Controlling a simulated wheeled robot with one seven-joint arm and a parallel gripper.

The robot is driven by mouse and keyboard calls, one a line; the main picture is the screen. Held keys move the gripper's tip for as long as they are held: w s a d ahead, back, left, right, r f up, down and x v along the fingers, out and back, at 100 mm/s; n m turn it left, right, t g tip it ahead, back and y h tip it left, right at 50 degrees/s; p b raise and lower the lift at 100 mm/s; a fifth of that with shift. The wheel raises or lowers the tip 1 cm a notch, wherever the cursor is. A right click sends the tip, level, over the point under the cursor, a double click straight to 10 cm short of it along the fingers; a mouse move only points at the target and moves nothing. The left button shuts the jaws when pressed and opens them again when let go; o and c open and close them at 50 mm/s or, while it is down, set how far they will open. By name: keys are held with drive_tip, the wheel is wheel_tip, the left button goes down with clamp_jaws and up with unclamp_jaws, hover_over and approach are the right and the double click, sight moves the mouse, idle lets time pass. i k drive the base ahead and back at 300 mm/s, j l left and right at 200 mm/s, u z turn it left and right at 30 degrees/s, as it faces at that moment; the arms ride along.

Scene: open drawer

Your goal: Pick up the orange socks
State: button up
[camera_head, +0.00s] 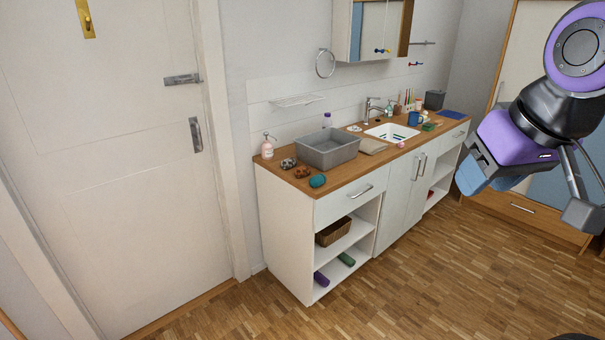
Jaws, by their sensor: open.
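The orange socks (302,171) seem to be the small orange-and-dark patterned bundle on the wooden countertop (373,160), near its left end. They lie in front of a grey bin, between a grey-and-dark patterned bundle (288,163) and a teal bundle (317,181). My gripper (530,197) is at the right of the view, raised in the air and far from the socks. It is open, and nothing shows between its fingers.
The grey bin (327,150) stands close behind the bundles, with a soap bottle (267,147) to the left. A sink (391,133) and several small items fill the right side. The cabinet has open shelves. The wooden floor (430,270) in front is clear.

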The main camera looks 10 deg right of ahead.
sight(301, 172)
drive_tip(key=i+j, duration=0.1)
drive_tip(key=i, duration=0.4)
drive_tip(key=i+j+z, duration=0.1)
drive_tip(key=i, duration=0.4)
drive_tip(key=i+j, duration=0.15)
drive_tip(key=i, duration=0.3)
drive_tip(key=i+j+z, duration=0.1)
drive_tip(key=i, duration=0.4)
